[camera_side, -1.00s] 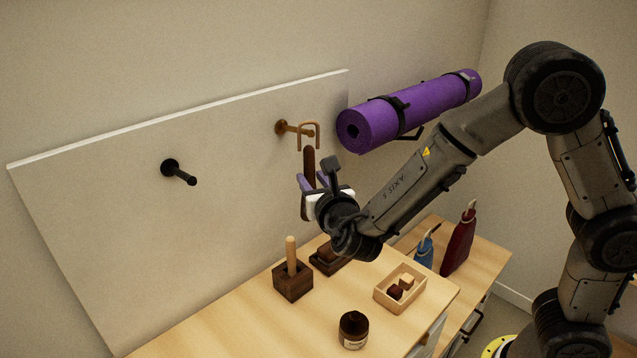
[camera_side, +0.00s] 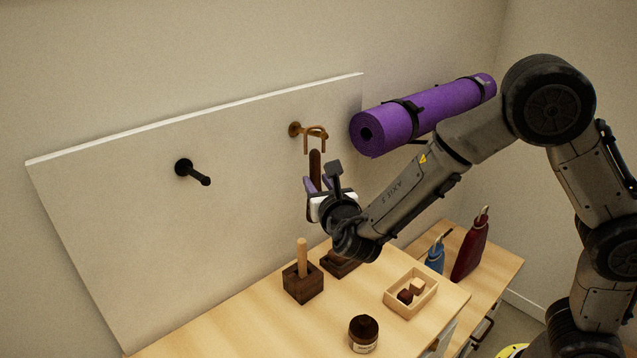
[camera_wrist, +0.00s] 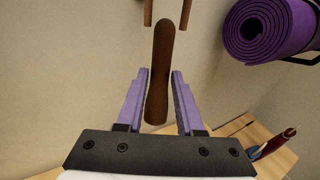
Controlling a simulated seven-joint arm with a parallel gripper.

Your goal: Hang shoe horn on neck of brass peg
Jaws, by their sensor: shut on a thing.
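The brass peg (camera_side: 295,129) sticks out of the pale board in the side view. The dark brown shoe horn (camera_side: 315,170) stands upright below it, with a tan loop (camera_side: 316,130) at its top. The loop overlaps the peg's outer part in the side view; whether it rests on the peg's neck I cannot tell. My gripper (camera_side: 317,187) is shut on the shoe horn. In the wrist view the shoe horn (camera_wrist: 159,70) stands between my purple fingers (camera_wrist: 162,78); only the loop's two lower legs show at the top edge, and the peg is out of view.
A black peg (camera_side: 192,172) is on the board's left. A purple rolled mat (camera_side: 420,115) hangs right of the brass peg, near my arm. The desk below holds a dark block with a wooden rod (camera_side: 302,284), a small box (camera_side: 410,293) and a jar (camera_side: 363,336).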

